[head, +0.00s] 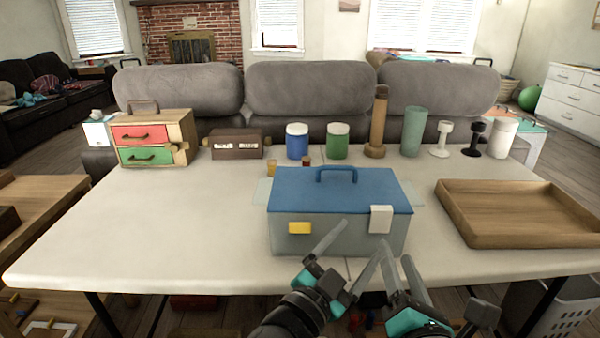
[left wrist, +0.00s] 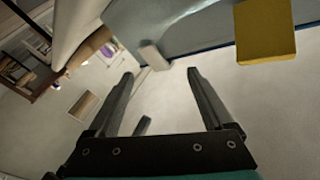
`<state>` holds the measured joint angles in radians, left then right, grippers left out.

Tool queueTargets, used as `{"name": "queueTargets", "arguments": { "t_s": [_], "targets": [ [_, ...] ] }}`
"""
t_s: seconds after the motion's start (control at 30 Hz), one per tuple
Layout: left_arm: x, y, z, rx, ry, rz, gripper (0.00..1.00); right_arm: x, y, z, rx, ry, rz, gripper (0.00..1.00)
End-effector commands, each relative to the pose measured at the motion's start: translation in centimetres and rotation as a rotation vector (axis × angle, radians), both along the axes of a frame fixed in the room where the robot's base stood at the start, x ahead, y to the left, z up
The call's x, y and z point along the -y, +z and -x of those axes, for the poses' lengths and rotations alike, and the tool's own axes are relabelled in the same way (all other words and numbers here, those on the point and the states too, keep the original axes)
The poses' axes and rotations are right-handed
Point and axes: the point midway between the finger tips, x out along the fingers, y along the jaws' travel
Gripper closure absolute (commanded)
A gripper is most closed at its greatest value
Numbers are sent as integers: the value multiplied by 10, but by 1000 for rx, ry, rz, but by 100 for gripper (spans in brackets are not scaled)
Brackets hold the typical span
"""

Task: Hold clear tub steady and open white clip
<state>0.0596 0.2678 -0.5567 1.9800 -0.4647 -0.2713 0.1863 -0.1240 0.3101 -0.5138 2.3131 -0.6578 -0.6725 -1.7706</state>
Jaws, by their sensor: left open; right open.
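The clear tub (head: 340,240) looks greyish and stands on the white table under a blue lid (head: 340,190) with a handle. A yellow clip (head: 299,228) is on its front left and the white clip (head: 381,219) lies flat over its front right edge. The yellow clip also shows large in the left wrist view (left wrist: 265,30); a pale block there (left wrist: 153,56) may be the white clip. My left gripper (head: 362,236) is open and empty in front of the tub. My right gripper (head: 396,252) is open, close beside it, below the white clip.
A wooden tray (head: 520,215) lies on the right of the table. Along the back stand a small drawer box (head: 153,140), a brown box (head: 236,144), blue (head: 297,142) and green (head: 337,142) jars, and a green tumbler (head: 413,132). The table's left is clear.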

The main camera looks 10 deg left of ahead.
Motion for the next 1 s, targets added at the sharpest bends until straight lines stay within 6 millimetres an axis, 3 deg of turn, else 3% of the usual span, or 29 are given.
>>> {"name": "queueTargets", "arguments": {
  "t_s": [0.03,0.2,0.4,0.57,0.73,0.87,1.0],
  "targets": [
    [-4,25,-8,116,-19,-53,15,0,0,0,0,0,0,50],
    [-7,96,-15,487,-92,-242,15,0,0,0,0,0,0,50],
    [25,150,2,964,-189,-564,15,0,0,0,0,0,0,50],
    [49,169,21,1353,-258,-831,15,0,0,0,0,0,0,50],
    [62,170,36,1764,-335,-1098,15,0,0,0,0,0,0,50],
    [60,164,41,2070,-406,-1286,15,0,0,0,0,0,0,50],
    [46,154,39,2391,-511,-1462,15,0,0,0,0,0,0,50]
  ]
}}
